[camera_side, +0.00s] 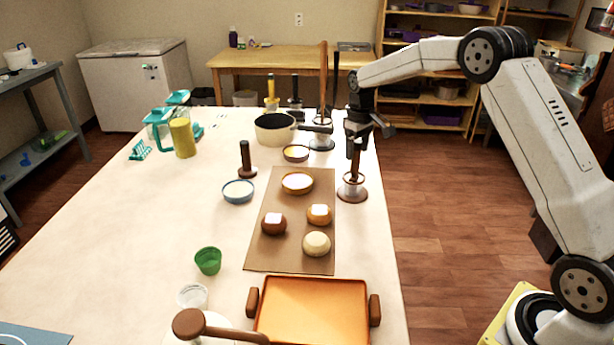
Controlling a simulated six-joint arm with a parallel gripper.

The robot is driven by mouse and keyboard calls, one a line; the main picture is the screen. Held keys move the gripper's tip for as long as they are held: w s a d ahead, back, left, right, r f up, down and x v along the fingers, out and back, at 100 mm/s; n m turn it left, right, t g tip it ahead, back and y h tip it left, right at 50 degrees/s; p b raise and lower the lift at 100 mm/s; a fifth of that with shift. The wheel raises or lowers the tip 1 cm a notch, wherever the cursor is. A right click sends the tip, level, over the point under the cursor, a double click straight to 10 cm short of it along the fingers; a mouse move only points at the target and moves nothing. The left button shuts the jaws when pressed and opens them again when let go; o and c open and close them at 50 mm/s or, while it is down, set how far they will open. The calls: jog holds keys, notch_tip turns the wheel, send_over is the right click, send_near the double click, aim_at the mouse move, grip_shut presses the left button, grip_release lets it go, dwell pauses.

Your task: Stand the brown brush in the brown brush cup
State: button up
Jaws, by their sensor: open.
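The brown brush cup (350,194) is a low brown-rimmed holder near the right edge of the table. What looks like the brown brush (355,162) stands upright in it, its dark handle rising toward my gripper. My gripper (355,148) points down at the top of this handle, with its jaws open. The handle's top is partly hidden by the jaws, and whether they touch it cannot be told. The brush's lower end is hard to make out.
A brown mat (263,246) with a bowl and several round buns lies left of the cup. A dark upright handle on a brown base (246,164), a pot (272,131) and tall upright items stand farther back. An orange tray (312,312) is in front.

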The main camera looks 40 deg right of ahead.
jog(key=shift+r, duration=3.35)
jog(key=shift+s+a+f, duration=0.1)
jog(key=shift+s+a, duration=0.15)
jog(key=shift+a, duration=0.15)
jog(key=s+a+f+t, duration=0.1)
jog(key=s+a, duration=0.3)
jog(key=s, duration=0.4)
jog(key=s+a+f, duration=0.4)
jog(key=s+a, duration=0.1)
jog(key=s, duration=0.4)
jog(key=s+a+f+t, duration=0.1)
jog(key=s+a+f, duration=0.2)
jog(key=s+a, duration=0.2)
jog(key=s, duration=0.3)
jog(key=shift+s+a+f+m+t, duration=0.15)
jog(key=shift+a+f+m+t, duration=0.05)
jog(key=shift+f+m+t, duration=0.1)
